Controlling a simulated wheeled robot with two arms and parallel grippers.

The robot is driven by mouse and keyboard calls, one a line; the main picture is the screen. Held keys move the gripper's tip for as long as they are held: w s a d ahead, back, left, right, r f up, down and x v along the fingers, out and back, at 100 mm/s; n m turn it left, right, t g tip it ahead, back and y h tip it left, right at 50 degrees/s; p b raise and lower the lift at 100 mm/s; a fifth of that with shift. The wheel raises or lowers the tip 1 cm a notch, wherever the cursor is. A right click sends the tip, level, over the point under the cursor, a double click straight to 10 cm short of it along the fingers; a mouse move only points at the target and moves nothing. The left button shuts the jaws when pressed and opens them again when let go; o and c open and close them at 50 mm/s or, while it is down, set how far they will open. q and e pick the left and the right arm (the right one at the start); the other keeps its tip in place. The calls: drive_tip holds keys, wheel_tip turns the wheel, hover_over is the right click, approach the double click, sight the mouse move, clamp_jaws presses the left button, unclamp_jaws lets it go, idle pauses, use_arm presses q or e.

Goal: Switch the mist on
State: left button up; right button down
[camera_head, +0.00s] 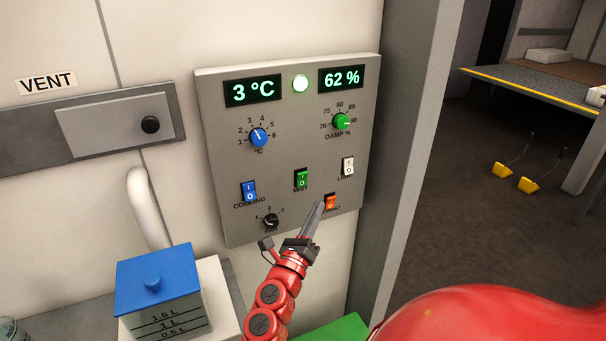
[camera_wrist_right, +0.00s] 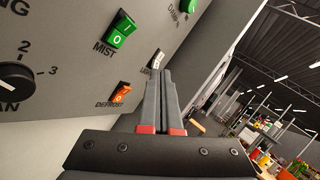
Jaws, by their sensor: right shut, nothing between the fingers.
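The green MIST rocker switch (camera_head: 302,180), marked I above 0, sits in the middle of the grey control panel (camera_head: 215,150). It also shows in the right wrist view (camera_wrist_right: 121,31), at the top. I cannot tell surely which half is pressed in. My right gripper (camera_head: 317,206) is shut and empty. Its tips are below and a little right of the MIST switch, close to the orange DEFROST switch (camera_head: 330,202), partly covering its label. In the wrist view the shut fingers (camera_wrist_right: 160,75) point up the picture, right of the DEFROST switch (camera_wrist_right: 121,92). My left gripper is out of view.
The blue COOLING switch (camera_head: 249,191), white LIGHT switch (camera_head: 348,166) and black FAN knob (camera_head: 271,221) are nearby. Above are the blue °C knob (camera_head: 258,137) and green DAMP knob (camera_head: 341,122). A blue-lidded container (camera_head: 155,285) stands lower left.

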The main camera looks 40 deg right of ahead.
sight(303, 186)
drive_tip(key=shift+w+d+r, duration=0.3)
drive_tip(key=shift+w+r, duration=0.1)
drive_tip(key=shift+w, duration=0.55)
drive_tip(key=shift+w+d+r, duration=0.3)
drive_tip(key=shift+w+r, duration=0.15)
drive_tip(key=shift+w, duration=0.55)
drive_tip(key=shift+w+d+r, duration=0.3)
drive_tip(key=shift+w+r, duration=0.1)
drive_tip(key=shift+w, duration=0.55)
drive_tip(key=shift+w+d+r, duration=0.1)
drive_tip(key=shift+w+r, duration=0.05)
drive_tip(key=shift+w, duration=0.2)
drive_tip(key=shift+w+d+r+b, duration=0.15)
drive_tip(key=shift+w+b, duration=0.2)
drive_tip(key=shift+b, duration=0.05)
idle(0.5)
drive_tip(key=shift+s, duration=0.1)
